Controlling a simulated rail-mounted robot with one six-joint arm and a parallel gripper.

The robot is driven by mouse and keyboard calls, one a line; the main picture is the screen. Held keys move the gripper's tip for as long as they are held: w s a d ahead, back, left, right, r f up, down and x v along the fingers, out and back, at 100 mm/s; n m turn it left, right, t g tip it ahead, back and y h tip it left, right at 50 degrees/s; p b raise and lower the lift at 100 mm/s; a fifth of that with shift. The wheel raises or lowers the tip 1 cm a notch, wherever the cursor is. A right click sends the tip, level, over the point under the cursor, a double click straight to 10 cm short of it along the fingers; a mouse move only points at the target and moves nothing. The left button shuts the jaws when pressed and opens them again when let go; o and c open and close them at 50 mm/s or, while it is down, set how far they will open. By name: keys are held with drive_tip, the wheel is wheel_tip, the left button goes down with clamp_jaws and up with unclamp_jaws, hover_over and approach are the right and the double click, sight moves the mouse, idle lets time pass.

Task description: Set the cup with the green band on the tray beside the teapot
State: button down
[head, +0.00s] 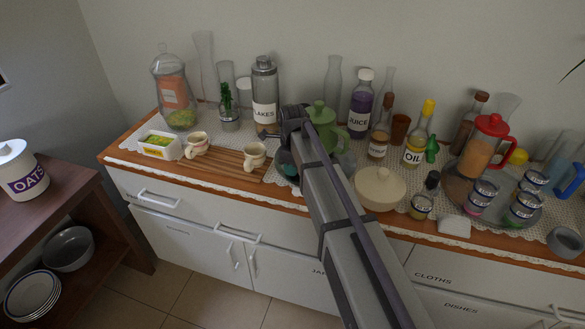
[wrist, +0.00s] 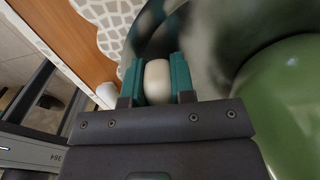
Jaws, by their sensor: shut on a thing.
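My gripper (wrist: 157,82) has its teal fingers shut on a cream, rounded piece (wrist: 157,75). It looks like part of a cup, but its band is hidden, so I cannot tell its colour. The green teapot (head: 325,128) stands on a dark grey tray (head: 347,160), partly behind my arm. In the wrist view the teapot (wrist: 285,100) fills the right side, close to my gripper, with the grey tray (wrist: 215,40) beyond the fingers. In the head view my gripper (head: 287,168) is at the tray's left side, and my arm hides most of what it holds.
Two cream cups (head: 196,145) (head: 254,157) stand on the slatted wooden board (head: 215,163) to the left. A lidded cream bowl (head: 380,190) is right of my arm. The flakes jar (head: 264,98) and juice bottle (head: 362,103) stand behind. Jars crowd the right.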

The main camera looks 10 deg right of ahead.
drive_tip(key=c, duration=1)
unclamp_jaws()
drive_tip(key=shift+o, duration=0.2)
wheel_tip(320, 180, up, 12)
drive_tip(key=p, duration=1.2)
drive_tip(key=shift+r+p, duration=0.2)
drive_tip(key=shift+p, duration=0.1)
drive_tip(key=s+d+n, duration=0.2)
drive_tip(key=s+n, duration=0.9)
drive_tip(key=s+d+n, duration=0.3)
drive_tip(key=s+n, duration=0.9)
